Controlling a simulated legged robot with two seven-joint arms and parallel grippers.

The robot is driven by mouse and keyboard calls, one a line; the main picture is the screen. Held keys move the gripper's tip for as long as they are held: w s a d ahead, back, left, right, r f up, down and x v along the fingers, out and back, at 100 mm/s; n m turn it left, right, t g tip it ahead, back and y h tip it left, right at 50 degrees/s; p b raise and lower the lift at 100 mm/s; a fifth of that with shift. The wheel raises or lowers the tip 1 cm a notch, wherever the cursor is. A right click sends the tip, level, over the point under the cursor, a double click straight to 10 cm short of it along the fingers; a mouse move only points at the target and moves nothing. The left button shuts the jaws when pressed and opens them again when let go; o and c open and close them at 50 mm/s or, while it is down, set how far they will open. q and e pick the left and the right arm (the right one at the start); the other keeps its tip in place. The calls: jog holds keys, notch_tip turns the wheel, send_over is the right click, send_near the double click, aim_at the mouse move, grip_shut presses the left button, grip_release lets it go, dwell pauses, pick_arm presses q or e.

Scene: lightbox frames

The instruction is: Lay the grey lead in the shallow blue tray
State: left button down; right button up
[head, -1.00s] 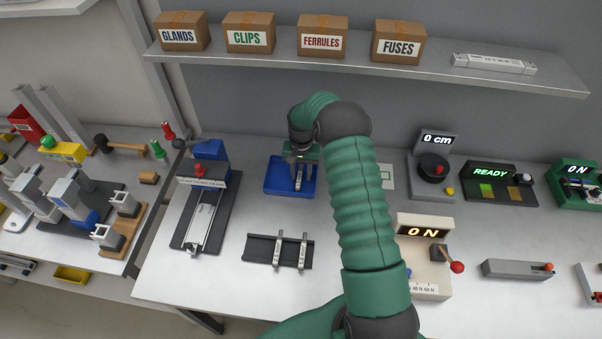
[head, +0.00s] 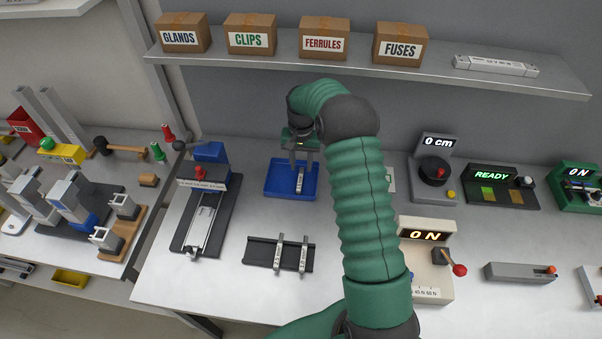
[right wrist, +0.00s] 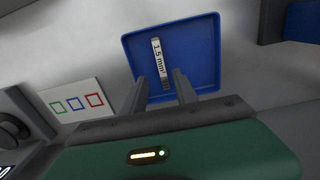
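A grey lead (head: 299,181) lies in the shallow blue tray (head: 273,187). In the right wrist view the lead (right wrist: 157,57) shows a "1.5 mm²" label and rests on the floor of the tray (right wrist: 203,55). My right gripper (head: 300,162) is just above the tray, its fingers pointing down. In the right wrist view its two fingers (right wrist: 160,92) stand apart with nothing held between them, and the lead's near end shows beyond them. My left gripper is not in view.
A black rack (head: 255,252) with two more grey leads stands in front of the tray. A slide device (head: 205,218) is to the left. A cream force box (head: 425,262) is to the right. A shelf (head: 380,75) with labelled boxes runs above.

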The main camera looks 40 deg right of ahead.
jog(key=s+a+r+n+t, duration=0.1)
jog(key=s+a+r+n, duration=0.15)
jog(key=a, duration=0.55)
jog(key=s+a+r+n, duration=0.2)
jog(key=a+r+n, duration=0.1)
jog(key=a, duration=0.6)
jog(key=s+a+n+t, duration=0.1)
jog(key=s+a+n, duration=0.3)
jog(key=s+a, duration=0.6)
jog(key=shift+s+a+n+t, duration=0.3)
jog(key=shift+s+a+n, duration=0.1)
jog(key=shift+s, duration=0.4)
jog(key=shift+d, duration=0.25)
